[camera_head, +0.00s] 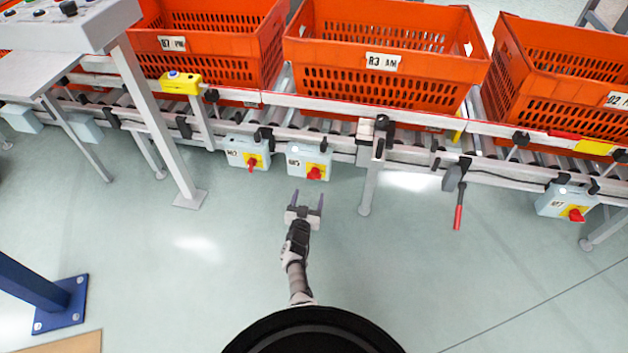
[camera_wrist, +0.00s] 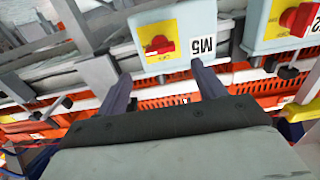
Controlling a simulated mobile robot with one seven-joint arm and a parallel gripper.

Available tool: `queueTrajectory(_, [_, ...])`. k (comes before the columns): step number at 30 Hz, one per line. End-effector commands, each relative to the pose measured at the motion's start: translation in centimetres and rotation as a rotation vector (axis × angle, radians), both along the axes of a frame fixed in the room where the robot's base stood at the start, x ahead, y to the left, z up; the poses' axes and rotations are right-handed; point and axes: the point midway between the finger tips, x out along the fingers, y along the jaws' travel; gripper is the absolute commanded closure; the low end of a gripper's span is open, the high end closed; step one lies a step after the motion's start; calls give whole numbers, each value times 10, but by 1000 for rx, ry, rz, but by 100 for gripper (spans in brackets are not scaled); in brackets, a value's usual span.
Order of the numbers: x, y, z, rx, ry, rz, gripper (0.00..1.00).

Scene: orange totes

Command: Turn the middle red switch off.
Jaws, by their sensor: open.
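The middle red switch (camera_head: 314,173) is a red knob on a yellow plate, on a pale box labelled M5 below the conveyor. It also shows in the wrist view, where the red knob (camera_wrist: 160,45) appears above my fingers with the label upside down. My gripper (camera_head: 308,195) is open and empty, just in front of and below that box in the head view. In the wrist view the fingers (camera_wrist: 160,76) point toward the M5 box, apart from the knob. A second red switch (camera_head: 251,163) is to its left, and a third (camera_head: 576,214) is far right.
Orange totes (camera_head: 385,65) stand on the roller conveyor behind the switches. A conveyor leg (camera_head: 369,185) stands right of the M5 box, and a red-handled lever (camera_head: 458,207) hangs farther right. A grey console post (camera_head: 160,125) is at left. The floor around my arm is clear.

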Motion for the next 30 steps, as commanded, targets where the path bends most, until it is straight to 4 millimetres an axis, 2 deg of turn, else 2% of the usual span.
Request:
queueTrajectory(1, [13, -3, -5, 0, -5, -1, 31])
queueTrajectory(6, [48, -10, -5, 0, -5, -1, 31])
queueTrajectory(12, [78, -16, -4, 0, -3, 1, 31])
queueTrajectory(19, [95, -20, -1, 0, -2, 1, 31])
queueTrajectory(29, [97, -20, 1, 0, -1, 2, 31])
queueTrajectory(30, [97, -20, 1, 0, -1, 2, 36])
